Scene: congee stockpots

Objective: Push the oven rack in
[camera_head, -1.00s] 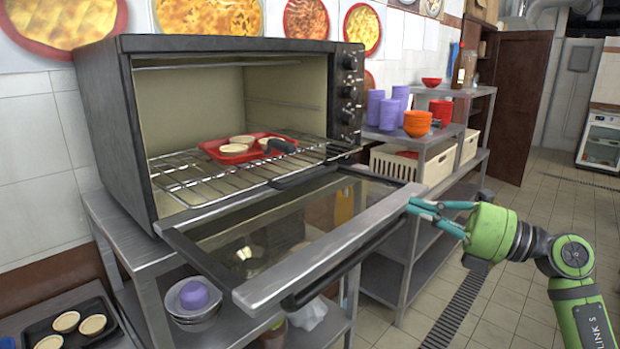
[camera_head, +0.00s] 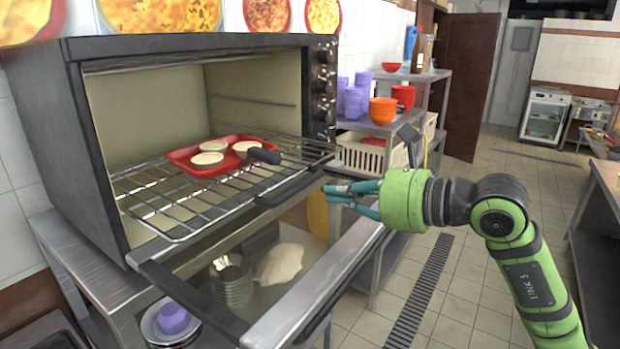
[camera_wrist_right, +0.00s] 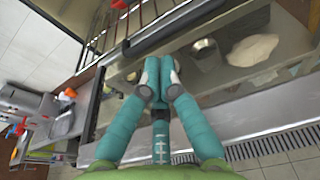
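The wire oven rack (camera_head: 152,202) sits in the open toaster oven (camera_head: 100,150), its front part sticking out over the lowered glass door (camera_head: 262,285). A red tray (camera_head: 196,167) with three pale round pastries and a dark handle rests on the rack. A dark bar (camera_head: 290,189) lies along the rack's front edge. My right gripper (camera_head: 327,192) is just in front of the rack's right front corner, above the door, its teal fingers pointing at the oven. In the right wrist view its fingertips (camera_wrist_right: 160,68) are together with nothing between them. Contact with the rack cannot be told. My left gripper is not in view.
The oven stands on a metal table (camera_head: 85,265). A shelf at right holds purple cups (camera_head: 354,100), orange bowls (camera_head: 383,110) and a pale crate (camera_head: 360,152). A purple cup (camera_head: 173,318) sits on a dish below the door. The tiled floor (camera_head: 470,270) at right is clear.

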